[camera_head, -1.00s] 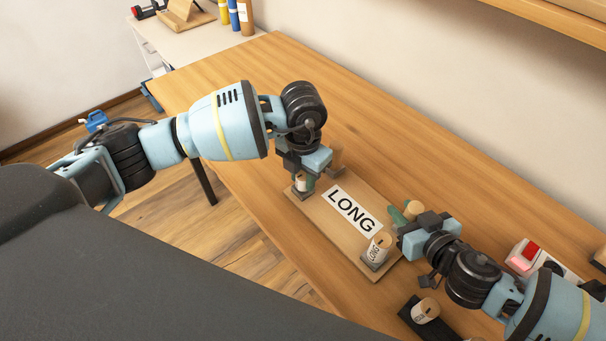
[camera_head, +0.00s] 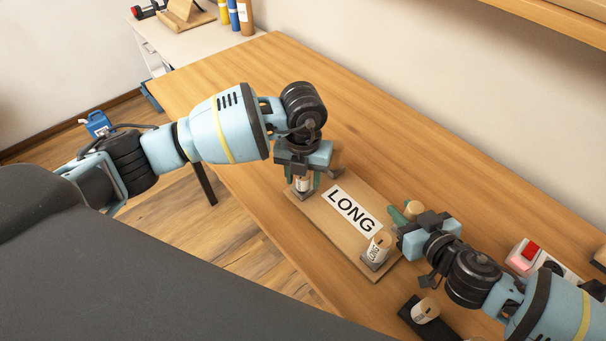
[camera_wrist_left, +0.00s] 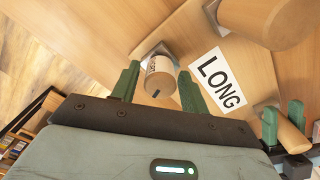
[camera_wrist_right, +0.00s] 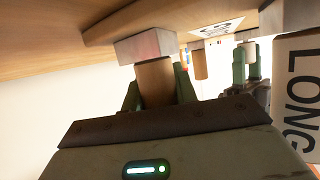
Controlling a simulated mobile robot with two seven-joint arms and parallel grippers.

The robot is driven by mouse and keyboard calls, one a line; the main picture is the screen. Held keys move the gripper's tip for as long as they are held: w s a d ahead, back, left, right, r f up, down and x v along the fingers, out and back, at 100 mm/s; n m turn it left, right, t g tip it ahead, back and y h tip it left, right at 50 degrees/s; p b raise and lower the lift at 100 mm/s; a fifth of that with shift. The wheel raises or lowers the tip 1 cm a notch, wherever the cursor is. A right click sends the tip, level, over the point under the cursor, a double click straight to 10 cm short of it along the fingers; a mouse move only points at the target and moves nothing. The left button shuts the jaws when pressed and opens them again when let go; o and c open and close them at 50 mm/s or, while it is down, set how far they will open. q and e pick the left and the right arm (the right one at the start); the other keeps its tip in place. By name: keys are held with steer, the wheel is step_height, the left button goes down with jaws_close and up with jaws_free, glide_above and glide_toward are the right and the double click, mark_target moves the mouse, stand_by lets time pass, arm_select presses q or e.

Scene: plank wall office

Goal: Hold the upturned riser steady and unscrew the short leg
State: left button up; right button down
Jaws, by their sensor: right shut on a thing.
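The upturned riser (camera_head: 325,220) lies on the desk, legs up, with a "LONG" label on its board. A small pale leg (camera_head: 302,184) with a partly readable label stands at its near left corner; it also shows in the left wrist view (camera_wrist_left: 159,80). My left gripper (camera_head: 304,180) is open, pointing down, with one finger on each side of this leg and gaps between. My right gripper (camera_head: 404,216) is shut on the plain leg (camera_wrist_right: 155,82) at the far right corner. A leg marked LONG (camera_head: 379,247) stands at the near right corner. The far left leg is mostly hidden behind my left gripper.
A black holder (camera_head: 408,311) with another labelled leg (camera_head: 426,310) lies near the desk's front edge. A box with a red switch (camera_head: 531,250) stands at the right. The desk (camera_head: 270,70) is clear behind the riser. A side table (camera_head: 165,40) stands at the back left.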

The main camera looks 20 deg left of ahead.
arm_select(q)
steer(key=m, duration=0.6)
steer(key=shift+r, duration=0.1)
steer(key=m, duration=0.4)
stand_by(0.5)
steer(key=m, duration=0.2)
steer(key=shift+m, duration=1.6)
steer(key=m, duration=0.3)
steer(key=shift+w, duration=0.1)
steer(key=shift+m, duration=1)
